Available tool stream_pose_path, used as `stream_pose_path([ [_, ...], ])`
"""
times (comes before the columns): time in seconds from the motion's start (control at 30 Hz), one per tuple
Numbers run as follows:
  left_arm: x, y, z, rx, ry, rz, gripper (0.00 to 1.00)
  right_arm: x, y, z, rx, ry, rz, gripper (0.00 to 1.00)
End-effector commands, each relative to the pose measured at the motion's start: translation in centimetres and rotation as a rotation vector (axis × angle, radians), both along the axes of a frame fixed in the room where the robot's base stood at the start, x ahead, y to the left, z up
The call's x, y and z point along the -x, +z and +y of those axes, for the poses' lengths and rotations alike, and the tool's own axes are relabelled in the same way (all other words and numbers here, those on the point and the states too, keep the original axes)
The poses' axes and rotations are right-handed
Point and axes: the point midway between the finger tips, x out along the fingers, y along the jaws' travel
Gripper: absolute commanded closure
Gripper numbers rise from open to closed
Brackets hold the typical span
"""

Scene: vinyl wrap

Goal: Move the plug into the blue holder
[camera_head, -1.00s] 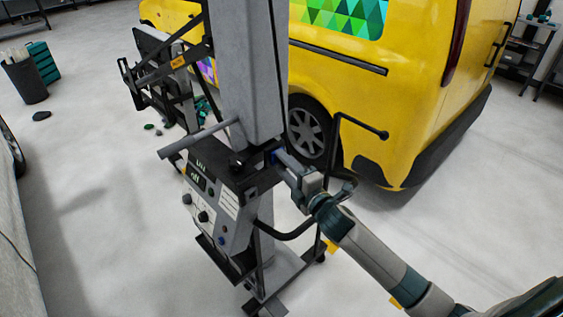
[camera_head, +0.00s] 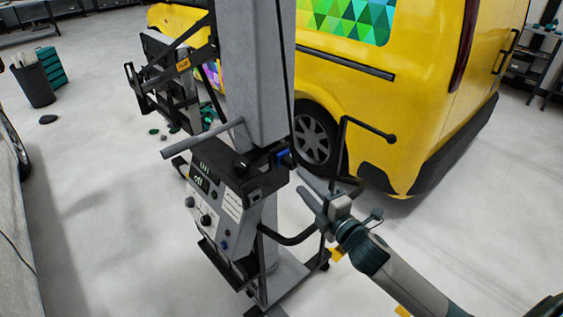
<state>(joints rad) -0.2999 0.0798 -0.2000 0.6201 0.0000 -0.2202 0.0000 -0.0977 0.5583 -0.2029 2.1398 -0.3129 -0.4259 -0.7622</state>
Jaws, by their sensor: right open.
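The blue holder (camera_head: 283,155) shows as a small blue piece at the right end of the black bracket on the grey column. The plug cannot be told apart from the dark parts around the holder. My right gripper (camera_head: 303,182) is open, below and to the right of the holder, with its fingers pointing up-left and a small gap to the bracket. I see nothing between its fingers. My left gripper is not in view.
The wheeled machine has a grey column (camera_head: 255,70), a control box (camera_head: 217,205) and a black bent rail (camera_head: 343,150) close to my right gripper. A yellow van (camera_head: 430,80) stands behind it.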

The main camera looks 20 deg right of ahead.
Motion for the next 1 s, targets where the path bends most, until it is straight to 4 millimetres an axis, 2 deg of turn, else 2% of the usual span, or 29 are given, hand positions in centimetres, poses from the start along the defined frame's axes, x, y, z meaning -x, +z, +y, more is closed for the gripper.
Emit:
stream_pose_path([
  [0.03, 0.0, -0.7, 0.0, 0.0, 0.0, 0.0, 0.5, 1.0, -0.4, -0.1, 0.002, 0.001, 0.001, 0.59],
  [0.3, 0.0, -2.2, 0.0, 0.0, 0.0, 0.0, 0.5, 5.6, -0.3, -0.8, 0.0, 0.001, 0.001, 0.59],
  [0.5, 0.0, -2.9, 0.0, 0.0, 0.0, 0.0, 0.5, 7.9, -0.2, -1.2, -0.001, 0.0, 0.0, 0.59],
  [0.7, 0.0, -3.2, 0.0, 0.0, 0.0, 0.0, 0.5, 8.9, 0.0, -1.3, 0.0, 0.0, -0.001, 0.59],
  [1.0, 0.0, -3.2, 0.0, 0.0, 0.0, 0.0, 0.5, 9.0, 0.1, -1.3, 0.0, 0.0, -0.001, 0.59],
])
